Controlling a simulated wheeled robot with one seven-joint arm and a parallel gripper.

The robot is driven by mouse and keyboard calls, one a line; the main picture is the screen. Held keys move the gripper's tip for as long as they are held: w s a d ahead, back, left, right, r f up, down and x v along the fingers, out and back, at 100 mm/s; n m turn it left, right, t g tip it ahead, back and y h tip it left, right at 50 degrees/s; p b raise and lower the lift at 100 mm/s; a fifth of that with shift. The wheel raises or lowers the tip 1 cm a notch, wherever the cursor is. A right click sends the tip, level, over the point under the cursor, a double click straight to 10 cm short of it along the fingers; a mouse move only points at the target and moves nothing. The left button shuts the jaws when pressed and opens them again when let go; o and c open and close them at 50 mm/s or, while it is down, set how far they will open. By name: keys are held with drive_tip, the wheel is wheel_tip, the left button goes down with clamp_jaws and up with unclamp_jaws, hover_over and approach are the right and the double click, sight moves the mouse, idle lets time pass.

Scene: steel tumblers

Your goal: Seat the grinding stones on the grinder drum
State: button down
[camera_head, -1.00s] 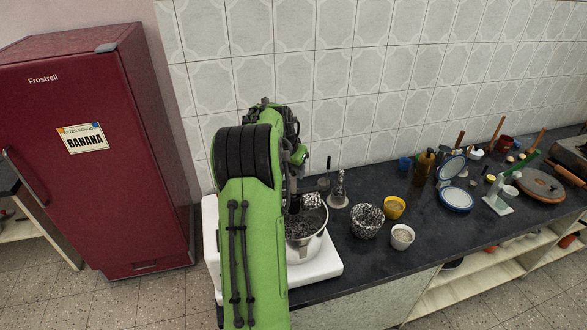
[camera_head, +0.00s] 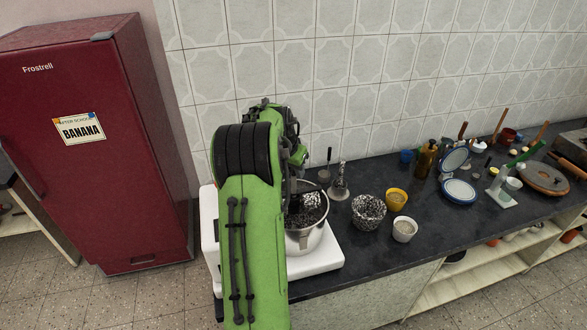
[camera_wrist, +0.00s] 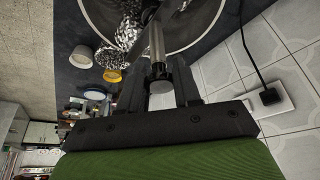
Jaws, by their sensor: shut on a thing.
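The steel grinder drum (camera_head: 322,238) stands on its white base (camera_head: 325,262), right of my green arm. Its round rim also shows at the top of the wrist view (camera_wrist: 205,38). The black-and-white speckled grinding stones (camera_wrist: 125,18) show there over the drum's opening, beside a steel shaft (camera_wrist: 157,42). My gripper (camera_wrist: 158,55) is shut on the stones, with the shaft between its dark fingers. In the head view, dark speckled stone (camera_head: 308,211) shows inside the drum mouth. My arm hides part of the drum, and I cannot tell whether the stones touch its floor.
A speckled bowl (camera_head: 368,213), yellow bowl (camera_head: 397,199) and pale bowl (camera_head: 404,230) stand right of the drum. A steel bell-shaped tool (camera_head: 340,186) stands close behind it. The tiled wall is behind; a red fridge (camera_head: 90,150) is left. Dark counter is bare at front right.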

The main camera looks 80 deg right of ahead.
sight(292, 182)
drive_tip(key=shift+r, duration=0.15)
drive_tip(key=shift+f+b, duration=1.8)
drive_tip(key=shift+f, duration=0.4)
drive_tip(key=shift+f+b, duration=1.85)
drive_tip(key=shift+f, duration=0.4)
drive_tip(key=shift+r, duration=0.15)
drive_tip(key=shift+r+p, duration=0.95)
drive_tip(key=shift+r, duration=0.15)
drive_tip(key=shift+f, duration=0.2)
